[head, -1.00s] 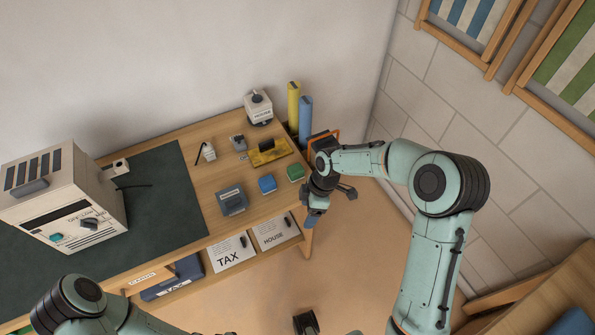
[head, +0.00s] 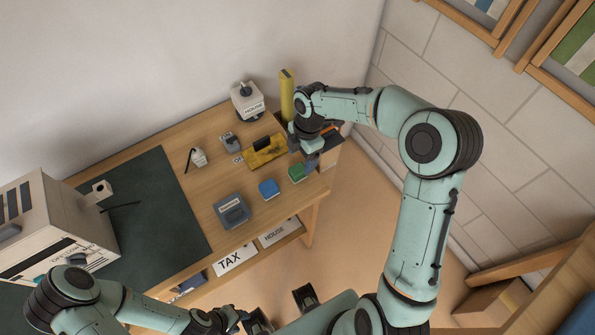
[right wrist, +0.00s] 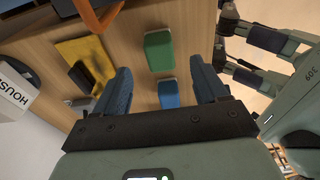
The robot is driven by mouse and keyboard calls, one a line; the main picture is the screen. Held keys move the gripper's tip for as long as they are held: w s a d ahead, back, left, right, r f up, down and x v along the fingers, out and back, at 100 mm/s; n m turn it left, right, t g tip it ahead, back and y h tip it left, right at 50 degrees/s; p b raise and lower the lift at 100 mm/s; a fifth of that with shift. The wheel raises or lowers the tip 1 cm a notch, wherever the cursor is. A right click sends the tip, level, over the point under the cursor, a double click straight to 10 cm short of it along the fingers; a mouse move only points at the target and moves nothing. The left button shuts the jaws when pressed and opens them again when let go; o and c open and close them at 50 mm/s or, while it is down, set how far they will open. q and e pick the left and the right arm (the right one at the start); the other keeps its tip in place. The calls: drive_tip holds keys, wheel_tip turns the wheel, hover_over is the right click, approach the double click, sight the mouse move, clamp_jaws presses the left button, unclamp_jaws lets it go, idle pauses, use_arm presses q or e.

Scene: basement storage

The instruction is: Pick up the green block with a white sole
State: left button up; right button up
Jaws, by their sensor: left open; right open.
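The green block (head: 296,172) sits on the wooden desk near its right front end, with a thin pale edge at its base. In the right wrist view the green block (right wrist: 158,52) shows just ahead, between the lines of the two fingers. My right gripper (head: 303,157) is open, empty and above the desk, just behind the green block in the head view; it also shows in the right wrist view (right wrist: 161,68). My left gripper (head: 250,319) is open, low in front of the desk, partly cut off by the frame edge.
A blue block (head: 268,188) lies left of the green one. A yellow tray (head: 266,153) with a dark-handled item is behind. A grey-blue box (head: 232,211), a white HOUSE-labelled container (head: 248,103) and a yellow binder (head: 287,95) stand nearby. The front right desk corner is clear.

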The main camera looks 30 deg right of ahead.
sight(298, 169)
drive_tip(key=shift+f, duration=0.8)
drive_tip(key=f, duration=0.2)
drive_tip(key=a+f, duration=0.1)
drive_tip(key=f, duration=0.2)
drive_tip(key=shift+a, duration=0.1)
use_arm(q)
drive_tip(key=shift+f, duration=0.25)
use_arm(e)
drive_tip(key=c, duration=1.1)
use_arm(q)
drive_tip(key=shift+w+r+p, duration=0.3)
drive_tip(key=shift+r+p, duration=0.15)
drive_tip(key=shift+r, duration=0.2)
drive_tip(key=shift+w+r+p, duration=0.3)
drive_tip(key=shift+r+p, duration=0.15)
drive_tip(key=shift+r, duration=0.15)
use_arm(e)
wheel_tip(298, 169, up, 20)
